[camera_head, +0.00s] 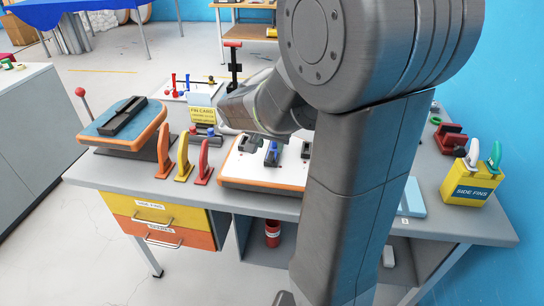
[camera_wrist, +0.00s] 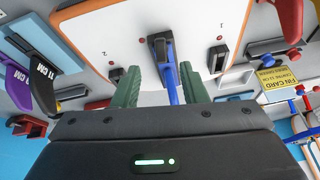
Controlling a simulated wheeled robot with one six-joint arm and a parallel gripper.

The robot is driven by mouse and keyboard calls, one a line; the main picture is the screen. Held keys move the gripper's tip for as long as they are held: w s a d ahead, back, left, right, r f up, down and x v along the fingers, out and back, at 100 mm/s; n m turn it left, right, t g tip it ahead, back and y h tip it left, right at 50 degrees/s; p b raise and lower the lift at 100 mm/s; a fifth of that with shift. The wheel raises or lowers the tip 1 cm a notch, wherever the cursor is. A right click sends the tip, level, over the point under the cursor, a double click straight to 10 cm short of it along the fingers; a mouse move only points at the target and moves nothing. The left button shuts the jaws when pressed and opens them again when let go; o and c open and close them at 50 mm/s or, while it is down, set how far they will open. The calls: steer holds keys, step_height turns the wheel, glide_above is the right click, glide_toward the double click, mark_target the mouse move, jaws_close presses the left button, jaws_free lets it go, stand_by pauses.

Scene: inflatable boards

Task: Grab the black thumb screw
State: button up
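My gripper (camera_wrist: 160,78) shows two green fingers in the wrist view, apart and open, pointing at the white board (camera_wrist: 100,28) with an orange edge. A blue fin (camera_wrist: 172,88) stands between the fingers, nearer the right one, with no clear grip on it. A black piece (camera_wrist: 161,45) sits at the fin's far end; I cannot tell whether it is the black thumb screw or part of the fin box. Darker sockets with small red parts flank the fin. In the head view the blue fin (camera_head: 272,153) stands on the white board (camera_head: 240,170), and my arm hides part of the board.
Orange, yellow and red fins stand left of the board, by a second board (camera_head: 110,122) on a stand. A fin card sign (camera_head: 203,108) stands behind. A yellow side fins box (camera_head: 470,188) and a red clamp (camera_head: 450,138) are at right.

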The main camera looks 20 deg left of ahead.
mark_target(271, 155)
steer(key=shift+p+x, duration=0.3)
steer(key=shift+x, duration=2.5)
jaws_close()
